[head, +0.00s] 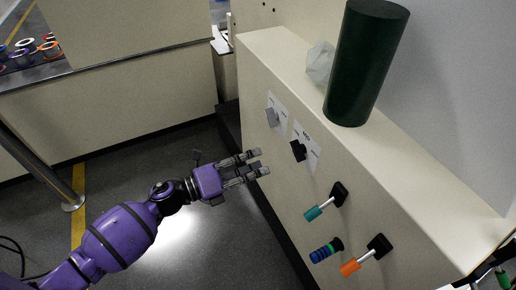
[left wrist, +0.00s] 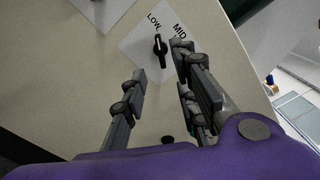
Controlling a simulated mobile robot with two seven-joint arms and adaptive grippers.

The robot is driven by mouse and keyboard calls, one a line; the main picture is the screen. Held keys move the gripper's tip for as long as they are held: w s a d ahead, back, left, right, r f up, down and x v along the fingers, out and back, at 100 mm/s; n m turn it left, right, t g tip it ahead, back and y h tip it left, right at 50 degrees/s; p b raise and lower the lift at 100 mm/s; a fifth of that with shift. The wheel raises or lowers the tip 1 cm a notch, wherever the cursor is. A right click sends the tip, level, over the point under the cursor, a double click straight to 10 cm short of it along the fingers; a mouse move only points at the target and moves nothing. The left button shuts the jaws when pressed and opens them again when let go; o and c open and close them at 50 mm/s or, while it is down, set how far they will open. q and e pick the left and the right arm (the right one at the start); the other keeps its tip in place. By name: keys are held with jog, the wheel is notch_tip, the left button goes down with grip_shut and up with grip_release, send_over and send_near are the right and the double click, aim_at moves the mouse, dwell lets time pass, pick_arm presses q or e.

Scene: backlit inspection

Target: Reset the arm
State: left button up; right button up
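My left gripper (head: 258,162) hangs in front of the cream panel (head: 285,205), fingers pointing toward it. Its fingers are apart with nothing between them; the left wrist view also shows the open gripper (left wrist: 162,72). A black rotary knob (head: 298,150) sits on a white label on the panel. In the left wrist view, a black knob (left wrist: 160,47) on a label reading LOW and MID lies just beyond the fingertips, apart from them as far as I can tell. My right gripper is not in view.
A grey knob (head: 271,118) is on another label. A dark green cylinder (head: 367,62) and a pale crumpled object (head: 320,62) stand on the ledge.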

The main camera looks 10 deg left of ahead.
pick_arm(q)
jog(key=w+a+n+t+y, duration=0.3)
jog(key=a+n+t+y, duration=0.15)
jog(key=n, duration=0.75)
jog(key=s+a+f+n+y+p, duration=0.1)
jog(key=s+a+f+n+y, duration=0.3)
jog(key=s+f+n+y, duration=0.6)
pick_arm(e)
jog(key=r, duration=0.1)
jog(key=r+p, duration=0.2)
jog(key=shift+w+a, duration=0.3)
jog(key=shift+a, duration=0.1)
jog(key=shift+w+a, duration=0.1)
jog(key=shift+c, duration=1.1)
pick_arm(q)
jog(key=s+f+n+g, duration=0.3)
jog(key=s+n, duration=0.3)
jog(key=s, duration=0.6)
jog(key=s+a+f+n+g, duration=0.1)
jog(key=s+f+n+g, duration=0.2)
jog(key=s, duration=0.9)
notch_tip(320, 180, down, 4)
jog(key=n, duration=0.3)
jog(key=shift+s+r, duration=0.15)
jog(key=shift+r, duration=0.05)
